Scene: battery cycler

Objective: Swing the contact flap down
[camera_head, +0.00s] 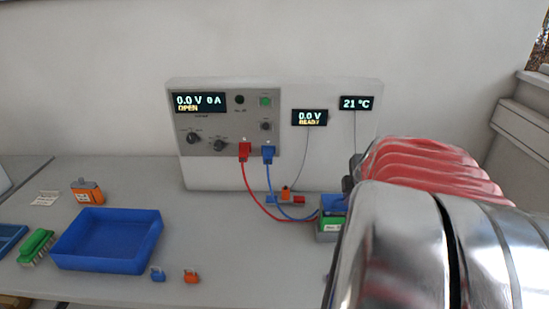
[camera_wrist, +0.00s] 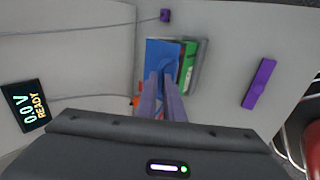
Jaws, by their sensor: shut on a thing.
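The contact flap is the blue plate (camera_wrist: 160,52) in the wrist view. It lies beside a green block (camera_wrist: 188,62) in a grey holder (camera_wrist: 201,68). In the head view the blue part (camera_head: 333,202) sits over the green and grey holder (camera_head: 328,230), and my arm covers its right side. My gripper (camera_wrist: 161,78) is shut on the contact flap, with its two narrow fingers at the blue part. The exact grip and the flap's angle are hard to make out. My gripper is hidden by my arm in the head view.
The cycler panel (camera_head: 228,135) stands behind, with red (camera_head: 245,152) and blue (camera_head: 268,153) plugs whose cables droop toward the holder. A blue tray (camera_head: 108,240), green brush (camera_head: 37,247) and small clips (camera_head: 190,276) lie left. A purple bar (camera_wrist: 259,83) is right in the wrist view.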

